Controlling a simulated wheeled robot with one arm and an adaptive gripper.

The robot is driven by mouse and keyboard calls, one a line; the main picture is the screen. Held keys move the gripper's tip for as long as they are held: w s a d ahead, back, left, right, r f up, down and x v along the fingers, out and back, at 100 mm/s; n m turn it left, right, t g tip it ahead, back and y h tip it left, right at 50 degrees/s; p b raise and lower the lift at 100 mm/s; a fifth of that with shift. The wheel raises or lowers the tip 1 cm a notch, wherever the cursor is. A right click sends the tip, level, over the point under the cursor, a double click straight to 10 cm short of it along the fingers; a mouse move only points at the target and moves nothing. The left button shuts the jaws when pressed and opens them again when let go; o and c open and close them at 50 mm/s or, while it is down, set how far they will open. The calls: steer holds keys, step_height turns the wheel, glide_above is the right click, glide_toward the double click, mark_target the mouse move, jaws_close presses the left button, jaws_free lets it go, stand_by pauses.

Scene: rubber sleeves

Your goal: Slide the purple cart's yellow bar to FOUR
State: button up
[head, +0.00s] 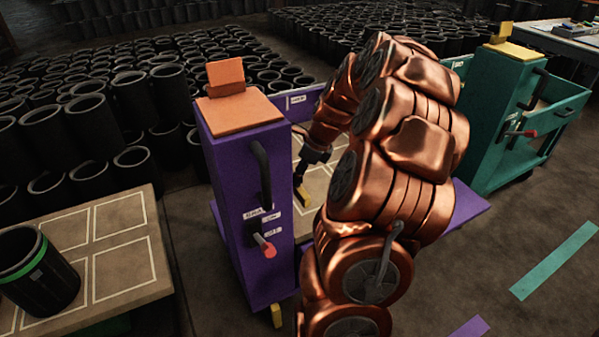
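The purple cart (221,171) stands left of centre, with an orange top, a black handle and a red-tipped lever on its end post. A small yellow piece (303,198) shows inside the cart, over its pale, line-marked bed (318,182); I cannot tell whether it is the bar. My gripper (300,184) is dark and small, reaching down inside the cart right at this yellow piece. I cannot tell whether its fingers touch or hold it. My copper arm hides much of the cart's bed and right side. No FOUR label is readable.
A table (122,246) with marked squares and a black, green-banded sleeve (38,272) is at left. A teal cart (497,113) stands at right. Many black sleeves (136,100) fill the back. Floor at lower right is clear, with teal and purple strips.

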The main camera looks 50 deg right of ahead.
jaws_close()
stand_by(0.3)
